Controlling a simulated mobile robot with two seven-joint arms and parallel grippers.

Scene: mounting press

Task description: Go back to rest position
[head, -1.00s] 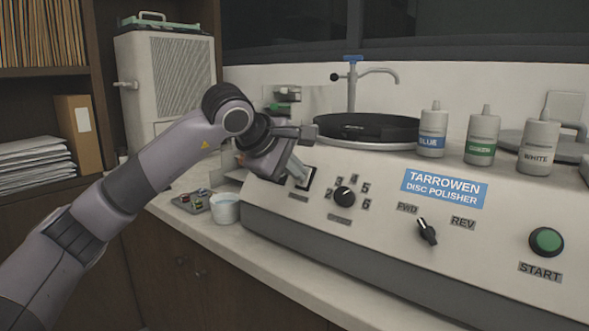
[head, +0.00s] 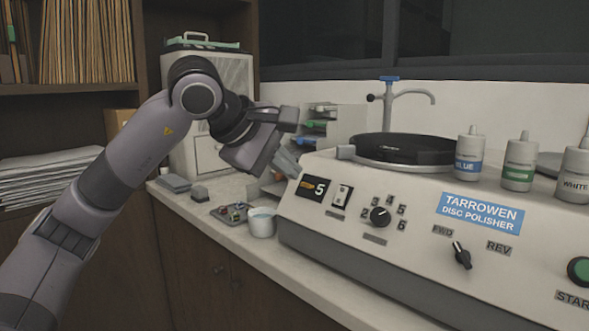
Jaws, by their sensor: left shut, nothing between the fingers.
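My left arm reaches in from the left. My left gripper (head: 286,163) is shut and empty, held in the air just beyond the left end of the disc polisher (head: 400,263), apart from its front panel. The panel shows a small display reading 5 (head: 312,187), a rocker switch (head: 341,195), a numbered dial (head: 380,216), a FWD/REV lever (head: 461,255) and a green START button (head: 580,271) cut by the right edge. The dial's exact setting is hard to read. My right gripper is out of view.
A white cup (head: 262,223) and a tray of small coloured pieces (head: 231,214) stand on the counter below my gripper. Behind are a rack (head: 345,125) and a tap (head: 388,110). Bottles, including the blue-labelled one (head: 467,155), stand on the polisher.

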